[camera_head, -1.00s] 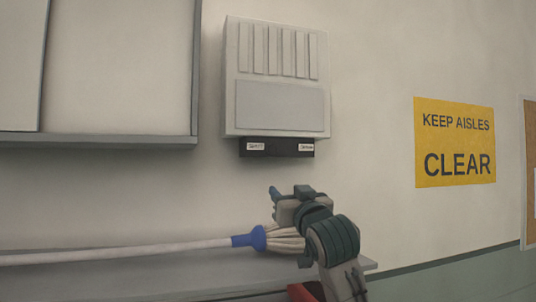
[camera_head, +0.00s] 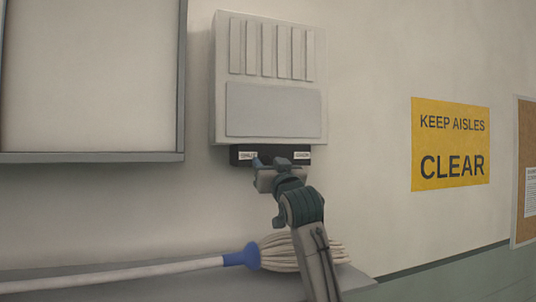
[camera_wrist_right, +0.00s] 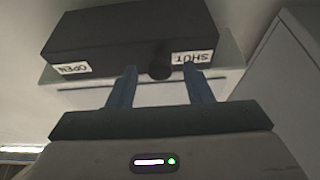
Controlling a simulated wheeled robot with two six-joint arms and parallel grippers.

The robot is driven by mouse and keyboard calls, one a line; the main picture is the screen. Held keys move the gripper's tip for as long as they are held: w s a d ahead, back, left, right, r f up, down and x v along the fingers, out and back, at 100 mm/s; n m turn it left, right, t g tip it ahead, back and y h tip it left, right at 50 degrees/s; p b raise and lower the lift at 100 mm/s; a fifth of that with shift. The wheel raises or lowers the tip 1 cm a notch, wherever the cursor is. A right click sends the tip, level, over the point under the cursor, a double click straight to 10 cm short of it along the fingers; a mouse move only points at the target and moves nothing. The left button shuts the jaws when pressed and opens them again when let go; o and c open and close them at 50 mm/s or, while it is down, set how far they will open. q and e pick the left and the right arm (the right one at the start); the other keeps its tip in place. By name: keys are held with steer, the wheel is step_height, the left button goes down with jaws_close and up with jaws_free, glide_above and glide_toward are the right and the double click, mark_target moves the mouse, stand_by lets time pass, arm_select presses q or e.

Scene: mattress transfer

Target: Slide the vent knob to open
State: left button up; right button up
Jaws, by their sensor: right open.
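A pale vent unit (camera_head: 270,75) with vertical slats is on the wall. Under it is a black slider housing (camera_head: 271,150) with a white label at each end. In the right wrist view the housing (camera_wrist_right: 125,40) appears upside down, with OPEN at the left and SHUT at the right. The small dark round knob (camera_wrist_right: 159,68) is near the SHUT label. My right gripper (camera_head: 267,162) is just below the housing, near its left label. Its open blue fingers are on either side of the knob in the wrist view; contact is not clear. My left gripper is not in view.
A mop (camera_head: 240,258) with a blue collar lies on a grey shelf (camera_head: 200,290) below. A grey-framed board (camera_head: 95,155) hangs at the left. A yellow KEEP AISLES CLEAR sign (camera_head: 450,145) is on the wall at the right. The wall between is bare.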

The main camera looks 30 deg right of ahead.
steer(key=shift+w+r, duration=0.2)
steer(key=shift+w, duration=0.05)
steer(key=shift+s, duration=0.15)
steer(key=shift+c, duration=0.5)
jaws_close()
steer(key=d+b, duration=0.1)
steer(key=d, duration=0.1)
steer(key=s+d+b, duration=0.1)
steer(key=d, duration=0.5)
steer(key=shift+s+d+b, duration=0.1)
steer(key=shift+s+b, duration=0.3)
steer(key=shift+r, duration=0.1)
steer(key=shift+c, duration=0.8)
jaws_free()
steer(key=shift+o, duration=1.3)
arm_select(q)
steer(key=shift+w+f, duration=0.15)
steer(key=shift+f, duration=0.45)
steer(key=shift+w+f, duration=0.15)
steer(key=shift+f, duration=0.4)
arm_select(e)
steer(key=shift+d, duration=0.15)
